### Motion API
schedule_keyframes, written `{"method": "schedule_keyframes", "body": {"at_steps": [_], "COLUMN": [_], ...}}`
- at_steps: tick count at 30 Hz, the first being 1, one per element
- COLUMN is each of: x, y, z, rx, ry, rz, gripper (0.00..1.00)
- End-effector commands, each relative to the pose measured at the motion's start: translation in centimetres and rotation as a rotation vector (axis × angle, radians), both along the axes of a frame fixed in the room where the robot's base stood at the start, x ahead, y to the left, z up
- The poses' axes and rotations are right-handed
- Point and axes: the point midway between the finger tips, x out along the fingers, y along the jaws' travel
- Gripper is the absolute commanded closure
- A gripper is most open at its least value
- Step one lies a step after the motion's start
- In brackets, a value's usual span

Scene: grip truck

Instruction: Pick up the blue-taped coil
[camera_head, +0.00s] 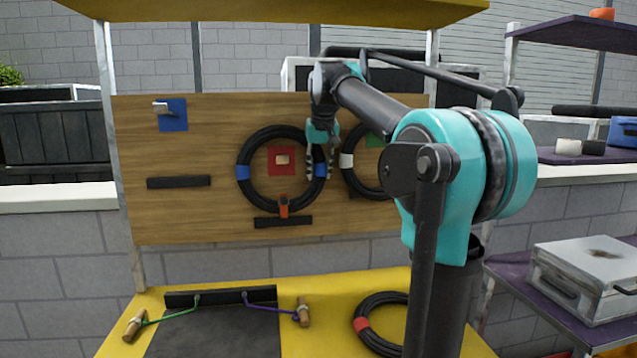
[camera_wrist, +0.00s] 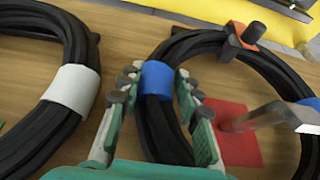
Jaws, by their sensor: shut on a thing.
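The blue-taped coil (camera_head: 251,195) is a black ring with blue tape on its left and right sides. It hangs upright on the wooden board around a red square (camera_head: 274,160) with a peg. My gripper (camera_head: 319,172) is at the coil's right side, by the right blue tape. In the wrist view, my gripper (camera_wrist: 157,80) has a finger on each side of the coil (camera_wrist: 160,120) at the blue tape (camera_wrist: 157,78), and is shut on it. The metal peg (camera_wrist: 265,117) still passes inside the ring. An orange clip (camera_head: 283,206) sits at the coil's bottom.
A white-taped coil (camera_head: 347,178) hangs just right, partly behind my arm; its white tape (camera_wrist: 72,88) is close in the wrist view. A red-taped coil (camera_head: 362,325) lies on the yellow table (camera_head: 325,290). A blue square (camera_head: 172,118) with an empty peg is at upper left.

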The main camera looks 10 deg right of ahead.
Motion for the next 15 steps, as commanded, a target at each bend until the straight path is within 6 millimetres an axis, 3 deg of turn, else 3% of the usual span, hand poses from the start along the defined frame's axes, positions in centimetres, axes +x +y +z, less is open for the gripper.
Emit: {"method": "schedule_keyframes", "body": {"at_steps": [3, 15], "x": [0.0, -5.7], "y": [0.0, 0.0], "z": [1.5, 1.3], "rx": [0.001, 0.001], "ry": [-0.001, -0.001], "rz": [-0.001, -0.001], "gripper": [1.0, 1.0]}}
